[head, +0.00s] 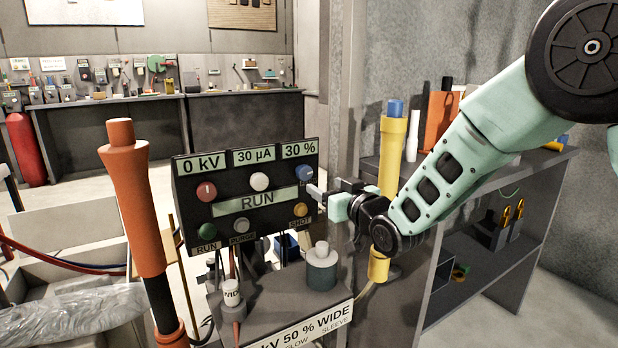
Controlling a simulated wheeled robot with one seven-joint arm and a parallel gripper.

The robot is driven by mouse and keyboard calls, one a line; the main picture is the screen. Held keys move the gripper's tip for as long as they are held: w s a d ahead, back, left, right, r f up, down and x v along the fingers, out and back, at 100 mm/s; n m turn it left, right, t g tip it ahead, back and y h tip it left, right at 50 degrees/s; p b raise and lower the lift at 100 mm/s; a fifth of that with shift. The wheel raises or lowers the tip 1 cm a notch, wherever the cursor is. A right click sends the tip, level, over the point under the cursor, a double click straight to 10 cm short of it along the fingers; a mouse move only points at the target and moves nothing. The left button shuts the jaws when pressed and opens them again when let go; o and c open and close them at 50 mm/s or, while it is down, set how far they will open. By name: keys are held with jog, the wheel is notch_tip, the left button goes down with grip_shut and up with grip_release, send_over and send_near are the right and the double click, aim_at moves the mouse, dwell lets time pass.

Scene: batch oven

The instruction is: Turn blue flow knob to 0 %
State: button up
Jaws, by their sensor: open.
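The blue flow knob (304,173) is at the upper right of a dark control panel (185,232). Above it, a display (299,149) reads 30 %. My gripper (319,190) is open at the panel's right edge, just below and right of the blue knob. A fingertip is close to the knob; I cannot tell whether it touches. The gap between the fingers is partly hidden by the gripper itself.
The panel also has a red knob (206,191), a white knob (259,181), a green button (207,231) and a yellow button (300,209). An orange post (135,200) stands left, and a yellow blue-topped tube (392,150) stands behind my gripper.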

aim_at(306, 175)
jog(key=x, duration=0.9)
jog(key=shift+w+a, duration=0.1)
jog(key=c, duration=1)
